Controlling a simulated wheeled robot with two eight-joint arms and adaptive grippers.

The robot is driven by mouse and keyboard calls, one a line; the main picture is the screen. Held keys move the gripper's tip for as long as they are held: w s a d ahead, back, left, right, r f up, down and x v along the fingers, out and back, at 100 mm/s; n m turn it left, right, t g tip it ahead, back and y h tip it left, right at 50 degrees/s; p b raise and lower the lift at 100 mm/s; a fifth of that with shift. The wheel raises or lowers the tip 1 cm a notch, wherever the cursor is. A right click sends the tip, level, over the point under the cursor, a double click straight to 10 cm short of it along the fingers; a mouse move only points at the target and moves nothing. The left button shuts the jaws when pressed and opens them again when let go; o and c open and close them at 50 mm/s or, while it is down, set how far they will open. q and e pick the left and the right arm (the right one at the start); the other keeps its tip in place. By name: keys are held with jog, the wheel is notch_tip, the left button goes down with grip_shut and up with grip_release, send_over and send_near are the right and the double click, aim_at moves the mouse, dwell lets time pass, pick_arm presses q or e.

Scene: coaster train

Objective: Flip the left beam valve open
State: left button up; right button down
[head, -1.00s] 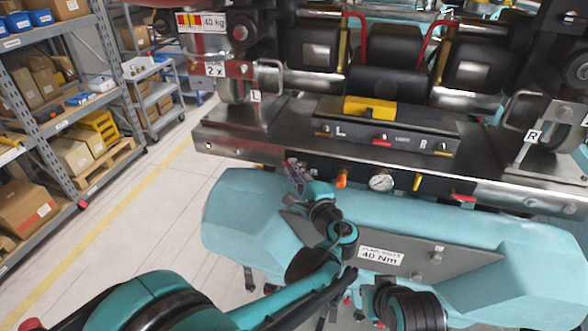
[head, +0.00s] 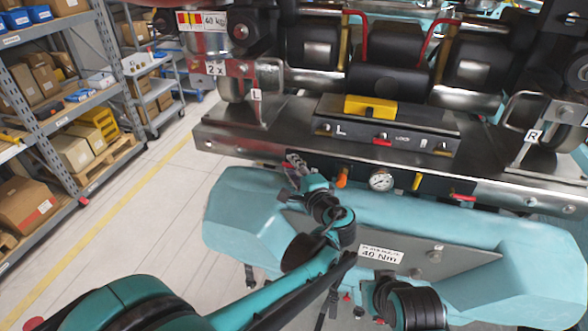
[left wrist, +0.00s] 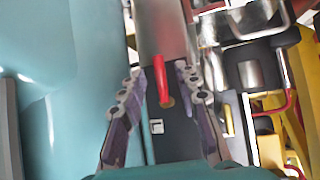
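The left beam valve shows in the left wrist view as a red lever (left wrist: 161,80) on a dark panel. My left gripper (left wrist: 160,76) is open, with one finger on each side of the lever and a visible gap on both sides. In the head view my left gripper (head: 296,166) is at the left part of the valve panel (head: 325,174), just under the metal beam, and it hides the red lever there. A second red lever (head: 463,197) is at the panel's right end. My right gripper does not show.
To the right of my left gripper are an orange lever (head: 342,177), a round gauge (head: 381,181) and a yellow lever (head: 417,181). The metal beam (head: 240,145) lies just above. A teal body with a 40 Nm plate (head: 381,254) lies below. Open floor is at left.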

pick_arm(q)
jog(key=v, duration=0.7)
jog(key=shift+s, duration=0.25)
jog(key=shift+d, duration=0.1)
